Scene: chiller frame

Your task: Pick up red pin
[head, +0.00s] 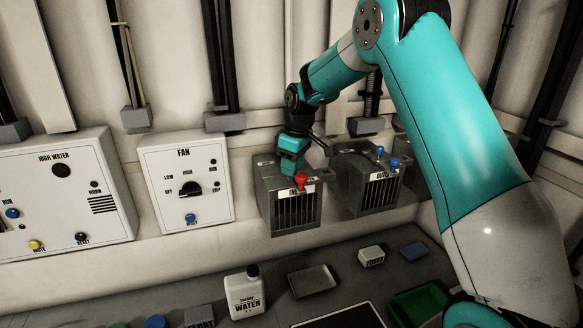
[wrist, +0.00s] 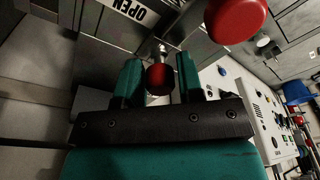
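In the wrist view a red pin (wrist: 160,79) with a round dark-red head and a metal shank sits between the two teal fingers of my gripper (wrist: 160,85). The fingers are apart on either side of it, with what looks like a narrow gap each side. A second, larger-looking red knob (wrist: 236,18) is close by at the top right. In the head view my gripper (head: 290,166) is at the top of the left metal vented box. One red knob (head: 301,179) shows on the box beside the gripper; the pin between the fingers is hidden there.
The left vented box (head: 297,212) is on the wall, with a similar box (head: 375,197) bearing blue knobs to its right. A FAN panel (head: 185,183) is to the left. A white water jug (head: 244,292) and a metal tray (head: 312,281) stand on the bench below.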

